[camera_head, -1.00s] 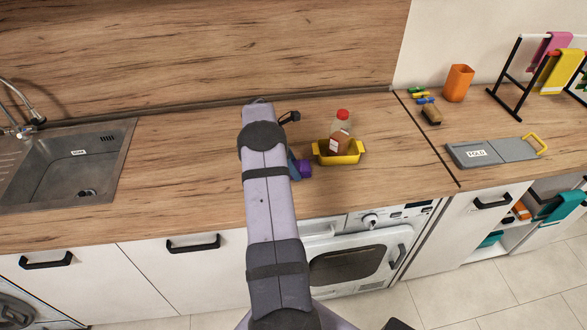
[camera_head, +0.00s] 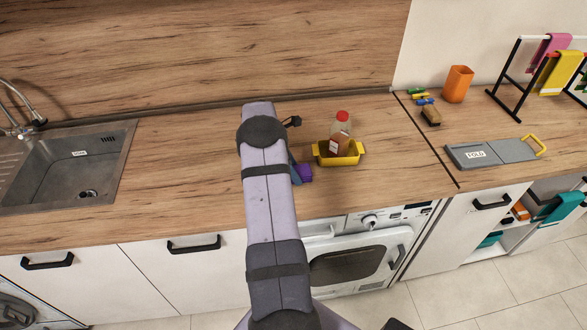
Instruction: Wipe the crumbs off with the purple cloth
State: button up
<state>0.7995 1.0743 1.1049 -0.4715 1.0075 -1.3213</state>
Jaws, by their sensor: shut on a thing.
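The purple cloth (camera_head: 304,173) shows as a small bunched patch on the wooden counter, just right of my arm and left of the yellow dish. Part of it is hidden behind my arm. My gripper (camera_head: 294,168) is mostly hidden behind the arm too; only a bluish sliver shows against the cloth, and it is shut on the cloth. No crumbs can be made out on the visible counter; any behind the arm are hidden.
A yellow dish (camera_head: 340,156) holding a red-capped bottle (camera_head: 341,133) stands close right of the cloth. The sink (camera_head: 65,165) is at left. A brush (camera_head: 431,116), orange cup (camera_head: 458,84), grey folding board (camera_head: 492,153) and towel rack (camera_head: 505,85) are at right. The counter left of my arm is clear.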

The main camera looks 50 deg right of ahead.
jog(key=shift+s+a+f, duration=0.1)
jog(key=shift+s+a, duration=0.05)
jog(key=shift+s+a+p, duration=0.45)
jog(key=shift+s+a, duration=0.1)
jog(key=shift+s+a, duration=0.1)
jog(key=shift+s+a, duration=0.55)
jog(key=shift+w+d, duration=0.1)
jog(key=shift+w+d, duration=0.55)
jog(key=shift+w+d, duration=0.15)
